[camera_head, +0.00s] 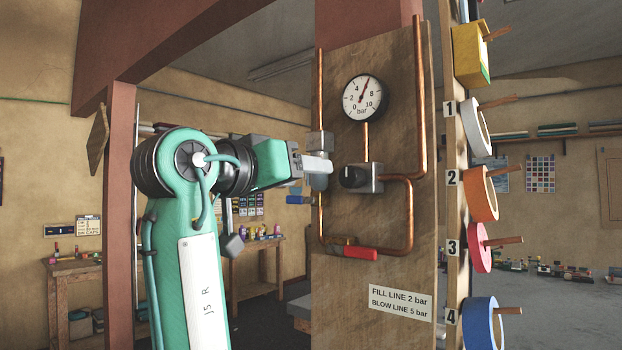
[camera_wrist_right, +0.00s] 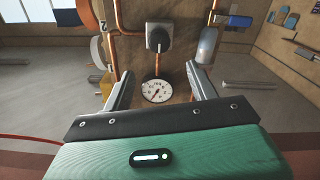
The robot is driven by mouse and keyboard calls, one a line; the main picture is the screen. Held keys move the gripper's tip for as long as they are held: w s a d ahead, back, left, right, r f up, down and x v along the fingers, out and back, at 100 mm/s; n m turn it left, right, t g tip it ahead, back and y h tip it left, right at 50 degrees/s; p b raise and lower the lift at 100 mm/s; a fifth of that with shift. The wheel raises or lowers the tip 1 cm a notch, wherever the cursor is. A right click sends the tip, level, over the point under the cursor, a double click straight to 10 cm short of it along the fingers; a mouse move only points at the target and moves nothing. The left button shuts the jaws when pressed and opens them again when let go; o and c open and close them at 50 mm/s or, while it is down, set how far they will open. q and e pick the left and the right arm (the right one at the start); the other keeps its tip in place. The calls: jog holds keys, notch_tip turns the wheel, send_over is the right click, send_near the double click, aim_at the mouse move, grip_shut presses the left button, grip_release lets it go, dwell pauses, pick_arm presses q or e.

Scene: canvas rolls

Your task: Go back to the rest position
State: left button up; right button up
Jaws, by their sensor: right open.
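My right arm rises at the left of the head view and bends toward the wooden panel (camera_head: 385,215). Its gripper (camera_head: 322,166) points right, in front of the panel's left edge and to the left of the black knob (camera_head: 353,177). In the wrist view the right gripper (camera_wrist_right: 159,70) is open, with nothing between its fingers. The knob (camera_wrist_right: 159,38) shows beyond the fingertips and apart from them. The pressure gauge (camera_head: 364,98) is above the knob, its needle pointing up and right between 4 and 8. My left gripper is not in view.
Copper pipes (camera_head: 421,100) run over the panel, with a red lever (camera_head: 353,253) low down and a blue handle (camera_head: 298,200) at the left edge. Coloured rolls (camera_head: 481,194) hang on pegs at the right. A reddish post (camera_head: 122,200) stands behind my arm.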

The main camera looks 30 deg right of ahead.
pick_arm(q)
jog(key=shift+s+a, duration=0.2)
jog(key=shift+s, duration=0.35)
